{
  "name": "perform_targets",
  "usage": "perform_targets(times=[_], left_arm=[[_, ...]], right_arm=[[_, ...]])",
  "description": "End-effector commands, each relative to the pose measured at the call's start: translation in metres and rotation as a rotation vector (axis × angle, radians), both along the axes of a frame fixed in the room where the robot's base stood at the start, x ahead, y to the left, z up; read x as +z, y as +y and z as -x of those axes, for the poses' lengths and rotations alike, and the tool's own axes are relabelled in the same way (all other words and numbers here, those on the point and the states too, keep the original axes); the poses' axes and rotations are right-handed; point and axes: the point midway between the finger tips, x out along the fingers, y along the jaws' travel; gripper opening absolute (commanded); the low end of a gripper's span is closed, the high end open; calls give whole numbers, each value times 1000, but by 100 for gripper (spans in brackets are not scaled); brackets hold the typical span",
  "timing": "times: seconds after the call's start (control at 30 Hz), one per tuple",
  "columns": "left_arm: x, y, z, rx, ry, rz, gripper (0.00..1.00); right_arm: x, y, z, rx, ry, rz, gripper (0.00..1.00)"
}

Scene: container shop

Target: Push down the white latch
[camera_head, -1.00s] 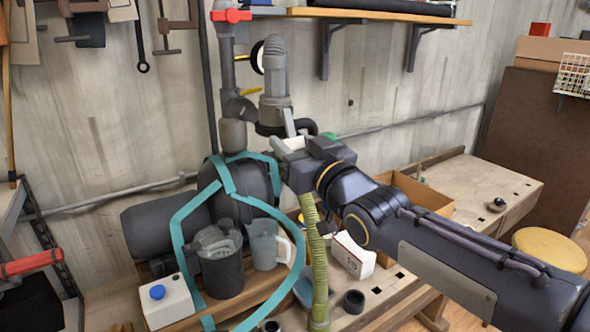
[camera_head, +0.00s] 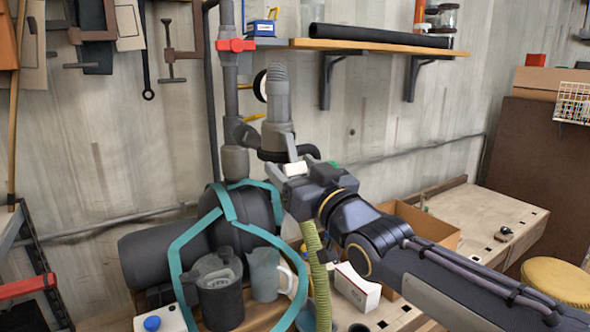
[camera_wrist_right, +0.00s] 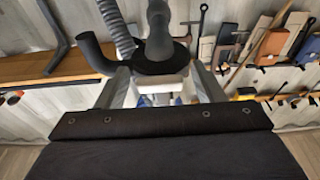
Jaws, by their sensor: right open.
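The white latch (camera_head: 296,168) is a small pale piece below the dark collar of the upright grey pipe fitting (camera_head: 278,115). It also shows in the right wrist view (camera_wrist_right: 163,85), low under the round black collar (camera_wrist_right: 156,66). My right gripper (camera_head: 284,158) is at the latch, with its arm coming in from the right. In the right wrist view my right gripper (camera_wrist_right: 160,76) is open, one finger on each side of the latch and nothing clamped. I cannot tell whether a finger touches it. My left gripper is not in view.
Below stand a dark tank with teal straps (camera_head: 227,205), a dark jug (camera_head: 219,292), a clear jug (camera_head: 265,272) and a green ribbed hose (camera_head: 318,275). A wooden shelf (camera_head: 375,44) is on the wall behind. A cardboard box (camera_head: 425,225) sits under my right arm.

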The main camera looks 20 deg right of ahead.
Motion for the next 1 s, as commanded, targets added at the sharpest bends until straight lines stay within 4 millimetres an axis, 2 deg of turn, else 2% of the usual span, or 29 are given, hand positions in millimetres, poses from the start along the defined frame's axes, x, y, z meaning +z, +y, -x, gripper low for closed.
perform_targets(times=[0.5,0.63,1.0], left_arm=[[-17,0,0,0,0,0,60],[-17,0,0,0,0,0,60],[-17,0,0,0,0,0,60]], right_arm=[[-14,-9,70,2,-3,1,62],[-16,-10,75,1,0,0,62],[-15,-11,75,0,0,0,62]])
